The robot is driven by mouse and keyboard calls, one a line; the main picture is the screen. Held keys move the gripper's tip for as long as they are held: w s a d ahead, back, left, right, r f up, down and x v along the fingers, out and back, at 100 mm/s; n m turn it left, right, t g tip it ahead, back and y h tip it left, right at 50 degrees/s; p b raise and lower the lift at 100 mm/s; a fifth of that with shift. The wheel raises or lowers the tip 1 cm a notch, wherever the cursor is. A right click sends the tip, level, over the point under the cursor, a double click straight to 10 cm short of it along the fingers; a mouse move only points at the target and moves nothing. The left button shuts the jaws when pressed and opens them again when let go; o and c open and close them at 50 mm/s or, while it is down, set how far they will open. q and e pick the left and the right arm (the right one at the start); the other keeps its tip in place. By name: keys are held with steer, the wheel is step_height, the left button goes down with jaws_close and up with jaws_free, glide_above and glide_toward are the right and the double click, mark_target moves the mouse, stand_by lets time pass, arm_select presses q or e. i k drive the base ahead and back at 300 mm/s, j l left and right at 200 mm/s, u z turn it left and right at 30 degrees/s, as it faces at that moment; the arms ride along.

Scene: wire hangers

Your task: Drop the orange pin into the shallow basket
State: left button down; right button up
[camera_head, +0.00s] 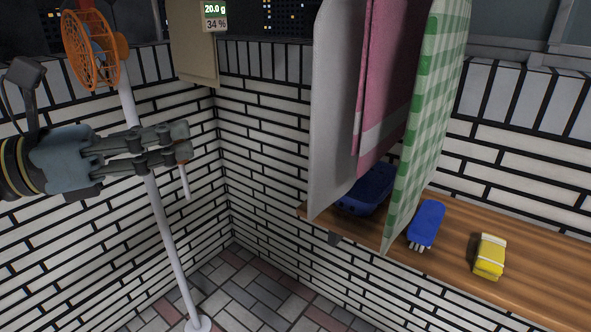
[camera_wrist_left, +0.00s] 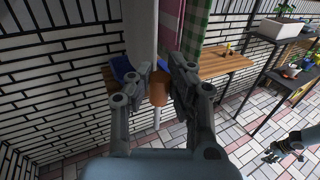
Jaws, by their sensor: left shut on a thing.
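My left gripper (camera_head: 183,142) is shut on the orange pin (camera_wrist_left: 158,90), in mid-air left of the hanging cloths. In the wrist view the pin's orange part is between the fingers and a pale end points down below them. A blue, shallow basket-like container (camera_head: 370,188) sits on the wooden shelf, partly hidden behind the cloths. It also shows in the left wrist view (camera_wrist_left: 123,68). My right gripper (camera_wrist_left: 284,148) is small at the lower right of the wrist view; its jaws are unclear.
Grey, pink and green-checked cloths (camera_head: 430,110) hang over the shelf (camera_head: 540,285). A blue item (camera_head: 426,224) and a yellow bundle (camera_head: 489,256) lie on it. A pole-mounted orange fan (camera_head: 90,48) stands behind the left gripper. Plants (camera_wrist_left: 284,22) stand right.

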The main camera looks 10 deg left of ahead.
mark_target(352, 194)
steer(key=i+j+u, duration=0.15)
steer(key=j, duration=0.15)
steer(key=i+j+u, duration=0.1)
steer(key=j, duration=0.2)
steer(key=i+j+z, duration=0.1)
steer(key=z, duration=0.35)
steer(key=j+z, duration=0.45)
steer(key=i+j+z, duration=0.1)
steer(key=z, duration=0.35)
steer(key=i+j+z, duration=0.4)
steer(key=j, duration=0.1)
